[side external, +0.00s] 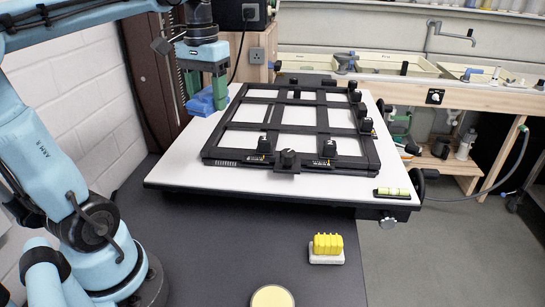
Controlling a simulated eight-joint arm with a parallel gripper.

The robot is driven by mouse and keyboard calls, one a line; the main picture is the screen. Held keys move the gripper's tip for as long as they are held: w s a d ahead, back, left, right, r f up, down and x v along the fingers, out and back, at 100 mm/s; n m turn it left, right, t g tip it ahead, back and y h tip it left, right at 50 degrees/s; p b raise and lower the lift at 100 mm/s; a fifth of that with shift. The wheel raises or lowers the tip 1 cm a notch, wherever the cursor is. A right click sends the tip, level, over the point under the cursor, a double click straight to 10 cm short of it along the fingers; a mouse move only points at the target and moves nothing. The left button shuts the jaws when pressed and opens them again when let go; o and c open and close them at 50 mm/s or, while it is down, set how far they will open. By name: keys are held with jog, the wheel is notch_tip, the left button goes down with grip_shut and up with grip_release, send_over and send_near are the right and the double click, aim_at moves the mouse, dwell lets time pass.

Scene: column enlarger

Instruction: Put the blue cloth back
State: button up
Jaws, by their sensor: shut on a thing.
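The blue cloth (202,104) is a small bunched blue shape at the left back edge of the white baseboard (178,165). My gripper (219,100), with green fingers, points down and is shut on the cloth. I cannot tell whether the cloth's underside touches the board or hangs just above it. The fingers hide part of the cloth.
A black easel frame (290,172) with several knobs covers most of the baseboard. A spirit level (391,192) lies at its right front corner. A yellow block on a white base (327,248) and a round cream-topped thing (272,297) stand on the dark bench (220,245). Sinks line the back.

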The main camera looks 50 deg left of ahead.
jog(key=d+m, duration=0.3)
jog(key=d, duration=0.8)
jog(key=m, duration=0.1)
send_over(255, 249)
notch_tip(255, 249, down, 18)
jog(key=shift+r, duration=0.25)
jog(key=shift+a, duration=0.1)
jog(key=shift+f, duration=2.9)
jog(key=shift+f, duration=0.65)
